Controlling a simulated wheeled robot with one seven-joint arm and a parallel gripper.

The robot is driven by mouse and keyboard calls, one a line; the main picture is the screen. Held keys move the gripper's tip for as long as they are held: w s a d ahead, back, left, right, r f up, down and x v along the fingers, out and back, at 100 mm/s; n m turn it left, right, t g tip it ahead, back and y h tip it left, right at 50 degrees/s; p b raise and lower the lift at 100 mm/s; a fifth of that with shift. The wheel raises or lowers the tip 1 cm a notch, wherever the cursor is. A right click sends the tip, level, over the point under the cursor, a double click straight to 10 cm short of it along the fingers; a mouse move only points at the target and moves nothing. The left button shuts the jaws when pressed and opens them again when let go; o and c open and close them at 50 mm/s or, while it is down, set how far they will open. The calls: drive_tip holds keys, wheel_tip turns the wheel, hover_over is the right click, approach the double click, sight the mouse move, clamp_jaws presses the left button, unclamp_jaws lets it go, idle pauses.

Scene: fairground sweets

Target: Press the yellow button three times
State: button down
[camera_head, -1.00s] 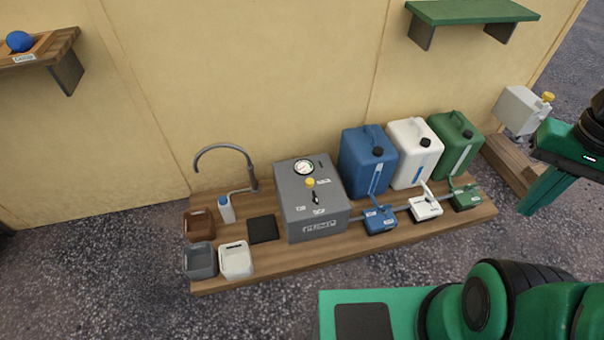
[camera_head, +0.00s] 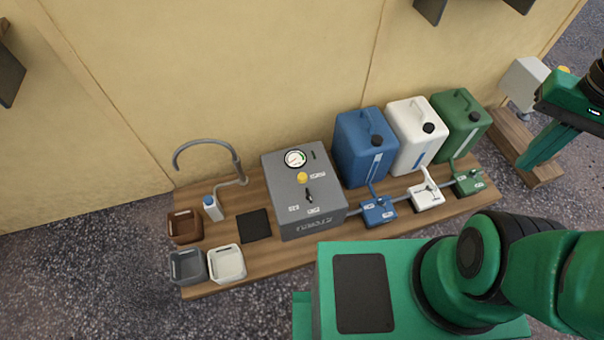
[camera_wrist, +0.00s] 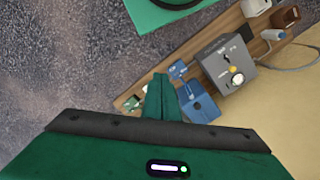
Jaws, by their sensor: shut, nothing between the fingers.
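A grey box (camera_head: 304,215) stands on the wooden platform. On its top are a round yellow button (camera_head: 302,178), a white dial gauge (camera_head: 295,158) and a small black lever (camera_head: 309,196). Nothing touches the yellow button. My gripper (camera_head: 527,164) is shut and empty, pointing down at the far right, well away from the grey box. Its green fingers show together in the wrist view (camera_wrist: 160,92).
Blue (camera_head: 350,150), white (camera_head: 403,150) and green (camera_head: 470,130) canisters stand right of the grey box. A curved tap (camera_head: 206,142) and small containers are at its left. A pale box (camera_head: 522,82) with a yellow part stands far right. The wall is close behind.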

drive_tip(key=w+f+m+t+h, duration=0.1)
drive_tip(key=w+f+m, duration=0.15)
drive_tip(key=w, duration=0.75)
drive_tip(key=w+f+m+t+h, duration=0.1)
drive_tip(key=w+f, duration=0.3)
drive_tip(key=w, duration=0.5)
drive_tip(key=w+a+f+m+t, duration=0.1)
drive_tip(key=w+a+f, duration=0.3)
drive_tip(key=w+f, duration=0.25)
drive_tip(key=w+a+f+m+t, duration=0.1)
drive_tip(key=w+a+f, duration=0.35)
drive_tip(key=w, duration=0.35)
drive_tip(key=w+a+f+m+t+y, duration=0.1)
drive_tip(key=w+a+f+m+y, duration=0.15)
drive_tip(key=a+f, duration=0.6)
drive_tip(key=w+a+f+m+t+y, duration=0.15)
drive_tip(key=w+a+f, duration=0.25)
drive_tip(key=a+f, duration=0.45)
drive_tip(key=s+a+f+m+t+y, duration=0.1)
drive_tip(key=s+a+f+m, duration=0.1)
drive_tip(key=a+f, duration=0.4)
drive_tip(key=s+a+f+m+t+y, duration=0.1)
drive_tip(key=s+a+f+m, duration=0.2)
drive_tip(key=a+f, duration=0.4)
wheel_tip(320, 180, down, 3)
drive_tip(key=shift+s+a+f, duration=0.1)
drive_tip(key=shift+s+a, duration=0.15)
drive_tip(key=shift+s, duration=0.3)
drive_tip(key=shift+m, duration=0.25)
